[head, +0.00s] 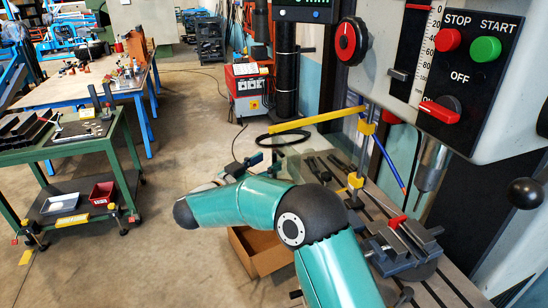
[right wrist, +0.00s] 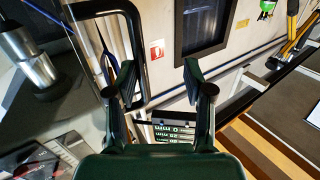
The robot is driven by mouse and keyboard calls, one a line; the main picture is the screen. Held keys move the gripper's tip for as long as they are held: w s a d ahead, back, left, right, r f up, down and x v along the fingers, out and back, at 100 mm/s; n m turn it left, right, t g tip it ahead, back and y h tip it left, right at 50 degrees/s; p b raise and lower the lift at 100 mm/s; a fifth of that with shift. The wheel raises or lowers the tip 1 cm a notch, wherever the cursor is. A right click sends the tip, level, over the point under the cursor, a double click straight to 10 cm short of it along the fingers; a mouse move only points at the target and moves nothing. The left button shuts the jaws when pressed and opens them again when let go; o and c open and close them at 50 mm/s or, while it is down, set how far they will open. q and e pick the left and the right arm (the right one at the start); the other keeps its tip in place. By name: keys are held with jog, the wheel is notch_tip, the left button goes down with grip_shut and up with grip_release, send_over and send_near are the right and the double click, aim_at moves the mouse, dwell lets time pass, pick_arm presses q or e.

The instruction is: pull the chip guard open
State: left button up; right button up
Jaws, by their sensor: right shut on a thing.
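The chip guard (head: 303,121) shows in the head view as a yellow top bar that runs left from a yellow post beside the drill press; any clear panel under it is hard to make out. My right gripper (head: 247,163) is below the left end of that bar, partly behind my teal wrist. The exact contact is hard to see. My left gripper is in neither view.
The drill press head (head: 440,80) with its control panel stands at the right. A vise (head: 405,245) sits on the slotted table below the spindle. A cardboard box (head: 262,250) lies under my arm. A green cart (head: 70,150) is at the left, with clear floor between.

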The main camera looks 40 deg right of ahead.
jog(key=a, duration=0.7)
jog(key=shift+s, duration=0.25)
jog(key=shift+s, duration=0.1)
